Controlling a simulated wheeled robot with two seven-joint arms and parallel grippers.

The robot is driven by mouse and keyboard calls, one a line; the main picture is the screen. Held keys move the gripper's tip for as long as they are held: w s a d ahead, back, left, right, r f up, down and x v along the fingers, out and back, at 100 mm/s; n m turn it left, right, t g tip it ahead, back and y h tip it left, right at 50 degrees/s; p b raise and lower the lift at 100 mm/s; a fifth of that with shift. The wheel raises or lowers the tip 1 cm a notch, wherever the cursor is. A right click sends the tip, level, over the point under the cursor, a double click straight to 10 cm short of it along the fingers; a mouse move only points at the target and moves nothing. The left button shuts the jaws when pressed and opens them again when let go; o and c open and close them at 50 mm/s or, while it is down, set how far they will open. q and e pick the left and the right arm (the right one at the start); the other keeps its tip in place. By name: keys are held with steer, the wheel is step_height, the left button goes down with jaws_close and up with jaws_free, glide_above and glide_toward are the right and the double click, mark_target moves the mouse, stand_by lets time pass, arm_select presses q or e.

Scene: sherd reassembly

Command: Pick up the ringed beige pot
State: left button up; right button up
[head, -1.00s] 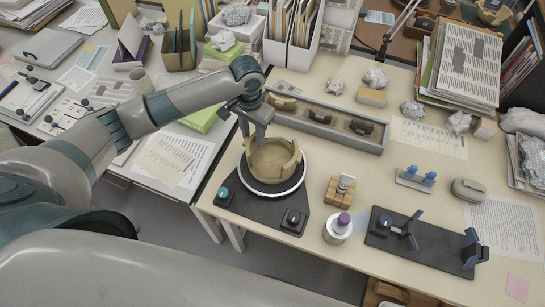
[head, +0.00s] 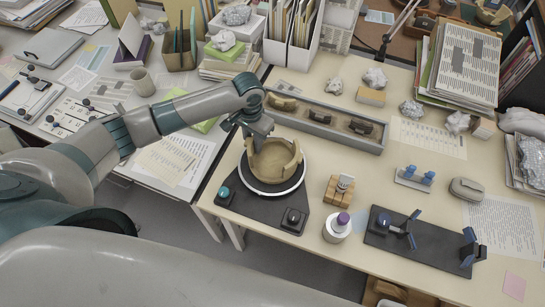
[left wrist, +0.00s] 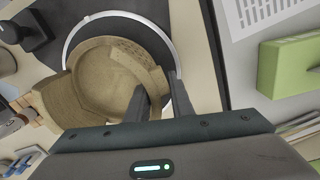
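The beige pot (head: 275,160) has a broken, uneven rim and stands upright on a round turntable (head: 272,190) edged with a white ring. My left gripper (head: 257,139) is low at the pot's back-left rim. In the left wrist view the pot (left wrist: 95,75) is seen from above. There the left gripper (left wrist: 160,95) has one finger inside the pot and one outside, with the wall between them. The fingers look apart; firm contact with the wall does not show. The right gripper is not in view.
The turntable sits on a dark base with a teal button (head: 225,193) and a black knob (head: 293,217). A grey tray (head: 345,143) of sherds lies behind.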

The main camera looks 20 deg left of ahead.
arm_select(q)
steer(key=shift+s+d, duration=0.1)
steer(key=shift+s, duration=0.05)
jaws_close()
steer(key=shift+r, duration=0.1)
steer(key=shift+d+r+b, duration=0.1)
steer(key=shift+r+b, duration=0.3)
steer(key=shift+r, duration=0.2)
steer(key=shift+w+r+b, duration=0.2)
steer(key=shift+r+b, duration=0.25)
steer(key=shift+r, duration=0.75)
steer(key=s+d+r+b, duration=0.2)
steer(key=s+d+r, duration=0.3)
steer(key=d, duration=0.5)
step_height(320, 180, up, 2)
steer(key=shift+s+r, duration=0.2)
steer(key=shift+s, duration=0.2)
